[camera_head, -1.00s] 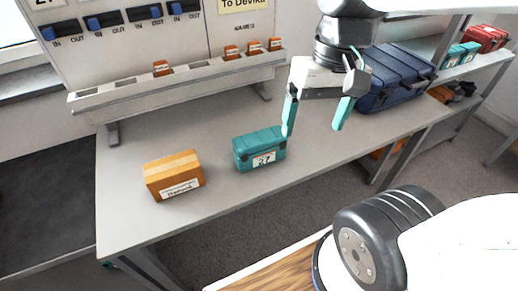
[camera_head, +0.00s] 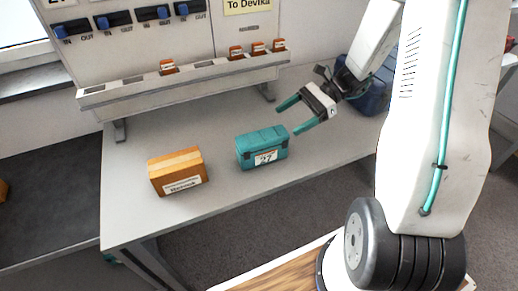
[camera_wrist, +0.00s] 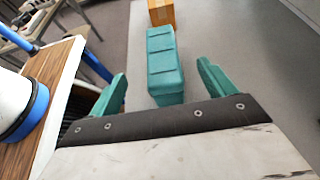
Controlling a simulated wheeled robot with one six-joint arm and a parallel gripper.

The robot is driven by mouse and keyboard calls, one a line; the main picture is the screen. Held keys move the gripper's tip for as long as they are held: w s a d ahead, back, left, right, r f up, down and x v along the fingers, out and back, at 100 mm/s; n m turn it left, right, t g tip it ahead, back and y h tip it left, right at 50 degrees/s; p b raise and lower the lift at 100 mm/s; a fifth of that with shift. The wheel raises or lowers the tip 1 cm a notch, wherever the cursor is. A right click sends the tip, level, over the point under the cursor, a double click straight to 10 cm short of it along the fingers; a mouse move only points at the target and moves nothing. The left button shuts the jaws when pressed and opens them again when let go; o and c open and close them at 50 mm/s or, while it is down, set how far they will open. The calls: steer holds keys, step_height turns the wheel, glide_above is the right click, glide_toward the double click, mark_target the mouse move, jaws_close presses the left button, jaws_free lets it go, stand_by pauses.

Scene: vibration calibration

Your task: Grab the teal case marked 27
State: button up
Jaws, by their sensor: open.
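The teal case (camera_head: 262,147) stands on the grey table (camera_head: 225,205), with a white label marked 27 on its front. In the wrist view the teal case (camera_wrist: 164,62) lies straight ahead, between the lines of the two fingers. My gripper (camera_head: 288,117) is open and empty, its teal fingers pointing left, just to the right of the case and a little above it. It also shows in the wrist view (camera_wrist: 162,80), with its fingers spread to either side of the near end of the case. I cannot tell whether a finger touches the case.
An orange box (camera_head: 178,172) with a white label stands left of the case. A long slotted rack (camera_head: 185,80) with several orange tags runs along the back. A dark blue case (camera_head: 370,95) sits behind my arm. The table between box and rack is clear.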

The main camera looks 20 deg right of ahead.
mark_target(267, 133)
steer(key=x, duration=0.8)
steer(key=shift+d+f, duration=0.1)
steer(key=shift+f, duration=0.1)
steer(key=shift+w, duration=0.1)
steer(key=c, duration=1.8)
